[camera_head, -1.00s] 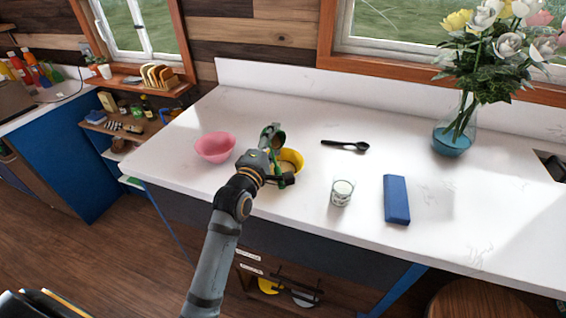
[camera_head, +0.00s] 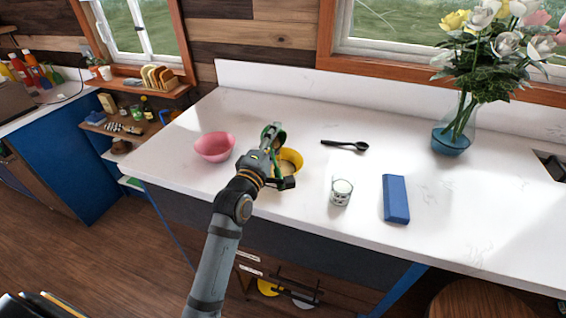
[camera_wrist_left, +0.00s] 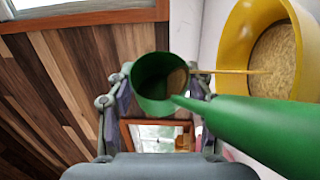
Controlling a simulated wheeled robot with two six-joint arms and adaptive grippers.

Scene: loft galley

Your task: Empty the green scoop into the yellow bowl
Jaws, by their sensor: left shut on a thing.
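My left gripper (camera_head: 270,152) is shut on the green scoop (camera_head: 279,137), beside and above the yellow bowl (camera_head: 297,158). In the left wrist view the scoop's cup (camera_wrist_left: 150,105) sits between my fingers, its handle running to the lower right. Some tan grain (camera_wrist_left: 177,82) shows inside the cup. A thin tan stream (camera_wrist_left: 232,71) runs from the cup into the yellow bowl (camera_wrist_left: 236,42). Tan grain (camera_wrist_left: 275,62) lies in the bowl. In the head view my gripper hides part of the bowl and scoop. My right gripper is not in view.
A pink bowl (camera_head: 214,147) stands left of my gripper. A black spoon (camera_head: 345,145), a glass (camera_head: 341,192) and a blue block (camera_head: 396,199) lie to the right. A flower vase (camera_head: 452,138) stands farther right. The white counter (camera_head: 300,105) is clear behind.

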